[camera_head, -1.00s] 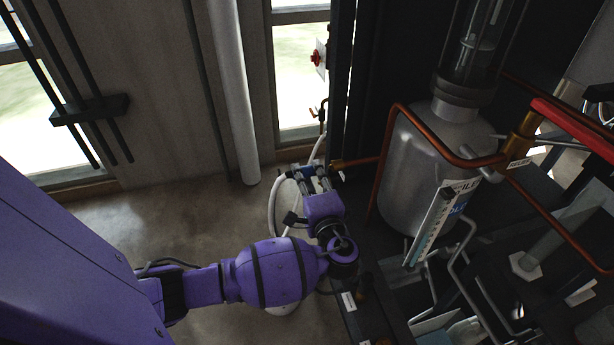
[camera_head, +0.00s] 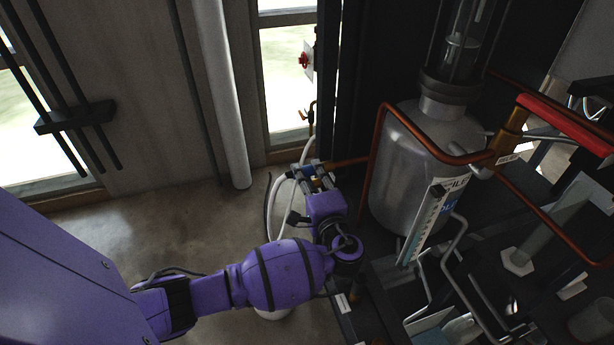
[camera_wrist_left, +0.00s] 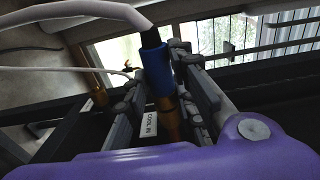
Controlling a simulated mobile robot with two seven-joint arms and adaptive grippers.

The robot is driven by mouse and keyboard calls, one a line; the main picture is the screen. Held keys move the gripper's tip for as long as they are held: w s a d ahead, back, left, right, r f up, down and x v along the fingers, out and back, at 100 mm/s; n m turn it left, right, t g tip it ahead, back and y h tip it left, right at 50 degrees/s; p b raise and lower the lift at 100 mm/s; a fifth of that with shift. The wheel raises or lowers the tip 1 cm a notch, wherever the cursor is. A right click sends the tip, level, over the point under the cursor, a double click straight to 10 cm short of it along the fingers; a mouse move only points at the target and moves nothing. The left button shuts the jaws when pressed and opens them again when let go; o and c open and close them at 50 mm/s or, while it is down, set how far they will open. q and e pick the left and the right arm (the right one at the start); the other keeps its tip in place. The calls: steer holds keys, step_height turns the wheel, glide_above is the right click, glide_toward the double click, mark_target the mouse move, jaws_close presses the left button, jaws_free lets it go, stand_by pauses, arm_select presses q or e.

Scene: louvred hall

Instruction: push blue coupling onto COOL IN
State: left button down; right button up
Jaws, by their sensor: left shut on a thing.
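My left gripper (camera_head: 317,172) is shut on the blue coupling (camera_wrist_left: 157,72), with one finger on each side of it. A white hose with a dark end piece leads from the coupling's far end in the left wrist view. A brass stub (camera_wrist_left: 171,122) lies in line with the coupling's near end and shows between the fingers. The two look to meet, but I cannot tell how far the coupling is over the stub. The COOL IN label (camera_wrist_left: 151,125) is beside the stub. In the head view the gripper hides most of the coupling. My right gripper is not in view.
A steel vessel (camera_head: 415,165) with copper pipes stands right of the gripper. Another brass stub (camera_wrist_left: 97,90) is left of the fingers, near a second white hose (camera_wrist_left: 65,70). A red-handled valve (camera_head: 304,60) is by the window. The floor on the left is clear.

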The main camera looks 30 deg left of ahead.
arm_select(q)
steer(key=c, duration=1.4)
jaws_free()
steer(key=s+p, duration=0.1)
steer(key=s, duration=0.1)
steer(key=s+p, duration=0.1)
steer(key=s, duration=0.1)
steer(key=s+p, duration=0.1)
steer(key=s, duration=0.2)
steer(key=shift+d, duration=0.3)
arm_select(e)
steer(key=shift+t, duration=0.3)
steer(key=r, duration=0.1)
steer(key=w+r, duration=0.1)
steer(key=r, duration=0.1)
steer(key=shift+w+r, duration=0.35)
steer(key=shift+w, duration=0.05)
arm_select(q)
steer(key=shift+s+d, duration=0.1)
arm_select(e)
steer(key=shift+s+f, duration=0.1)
arm_select(q)
steer(key=v, duration=1.1)
steer(key=shift+s+d, duration=0.25)
steer(key=shift+s, duration=0.05)
